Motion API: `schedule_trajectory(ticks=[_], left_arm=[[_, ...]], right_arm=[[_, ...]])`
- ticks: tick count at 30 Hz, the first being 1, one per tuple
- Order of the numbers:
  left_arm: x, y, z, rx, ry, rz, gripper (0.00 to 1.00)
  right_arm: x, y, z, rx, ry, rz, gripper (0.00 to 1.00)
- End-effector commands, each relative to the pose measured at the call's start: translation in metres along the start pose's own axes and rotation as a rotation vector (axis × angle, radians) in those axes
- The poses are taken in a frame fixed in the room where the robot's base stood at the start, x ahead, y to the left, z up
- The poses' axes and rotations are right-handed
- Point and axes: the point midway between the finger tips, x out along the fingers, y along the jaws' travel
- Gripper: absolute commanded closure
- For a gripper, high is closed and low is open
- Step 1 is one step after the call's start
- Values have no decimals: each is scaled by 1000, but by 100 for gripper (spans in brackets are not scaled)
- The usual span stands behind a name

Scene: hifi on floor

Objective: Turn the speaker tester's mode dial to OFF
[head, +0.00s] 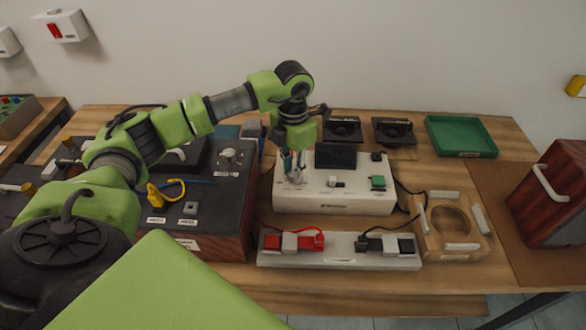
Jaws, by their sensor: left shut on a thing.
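The speaker tester is a white box (345,198) on the table at centre, with a dark screen (335,156) at its back. A light switch or knob (335,183) and a green button (377,183) show on its top. My left gripper (293,175) points down at the left part of the tester's top. It is shut on what appears to be the mode dial, which its fingers mostly hide. I cannot read the dial's setting or markings. My right gripper is not in view.
A strip with red and black terminals (340,251) lies in front of the tester. A dark panel box (200,218) stands left. Two black speakers (343,130) and a green tray (460,135) are behind. A wooden fixture (450,225) and a dark red case (550,195) are right.

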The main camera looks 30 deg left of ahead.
Motion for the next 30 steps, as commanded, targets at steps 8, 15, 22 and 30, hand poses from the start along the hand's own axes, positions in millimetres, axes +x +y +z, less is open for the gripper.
schedule_trajectory(ticks=[8, 15, 22, 30], left_arm=[[-2, 1, 1, -3, -5, 2, 70], [-1, 1, 1, -1, -3, 1, 61], [-7, 1, 1, 0, -4, 1, 61], [-57, 1, 2, -1, -8, 1, 61]], right_arm=[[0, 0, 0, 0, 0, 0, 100], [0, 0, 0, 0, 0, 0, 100], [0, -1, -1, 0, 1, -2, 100], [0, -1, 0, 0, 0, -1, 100]])
